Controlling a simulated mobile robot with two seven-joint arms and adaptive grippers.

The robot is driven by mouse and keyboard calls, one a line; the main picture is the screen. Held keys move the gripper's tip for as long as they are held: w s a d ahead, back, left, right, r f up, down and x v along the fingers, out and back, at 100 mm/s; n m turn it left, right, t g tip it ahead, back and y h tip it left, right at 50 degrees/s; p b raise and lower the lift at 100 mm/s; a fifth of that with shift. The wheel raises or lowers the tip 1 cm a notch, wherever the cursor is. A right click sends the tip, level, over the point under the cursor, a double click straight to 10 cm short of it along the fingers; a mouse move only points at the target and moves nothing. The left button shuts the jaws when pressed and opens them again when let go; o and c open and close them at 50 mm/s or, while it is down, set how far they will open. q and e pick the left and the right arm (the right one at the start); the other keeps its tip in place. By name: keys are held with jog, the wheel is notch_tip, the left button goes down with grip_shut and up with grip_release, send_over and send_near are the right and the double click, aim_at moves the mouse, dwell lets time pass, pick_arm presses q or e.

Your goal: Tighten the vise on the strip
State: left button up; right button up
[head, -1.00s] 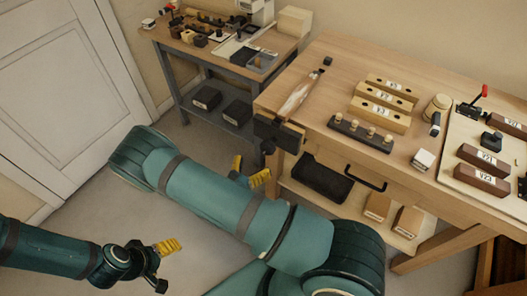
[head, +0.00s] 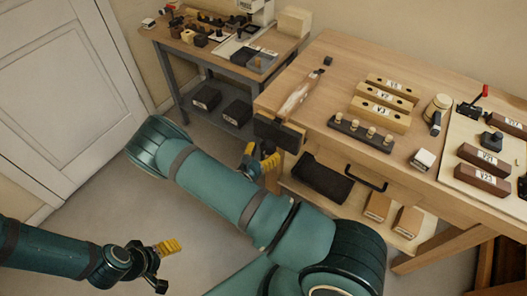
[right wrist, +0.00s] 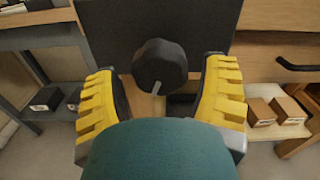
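The vise (head: 278,131) is a dark block on the left front edge of the wooden bench. A narrow, pale and brown strip (head: 297,96) lies on the bench top and runs back from the vise; whether the jaws touch it I cannot tell. In the right wrist view, the vise's round black knob (right wrist: 160,66) stands out from its dark front plate (right wrist: 205,22). My right gripper (head: 259,157) is in front of the vise. It is open, its yellow-padded fingers (right wrist: 163,88) on either side of the knob with gaps. My left gripper (head: 162,266) is open, empty, low over the floor.
Yellow blocks (head: 385,102), a dark rack with pegs (head: 360,133) and a white-labelled box (head: 423,160) stand on the bench. A drawer handle (head: 365,179) sticks out of its front. A cluttered side table (head: 225,55) stands behind. Floor at left is clear.

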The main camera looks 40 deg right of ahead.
jog(key=c, duration=0.7)
jog(key=shift+o, duration=0.2)
jog(key=shift+m, duration=1.2)
jog(key=o, duration=0.9)
jog(key=shift+o, duration=0.2)
jog(key=shift+a, duration=0.1)
jog(key=v, duration=0.7)
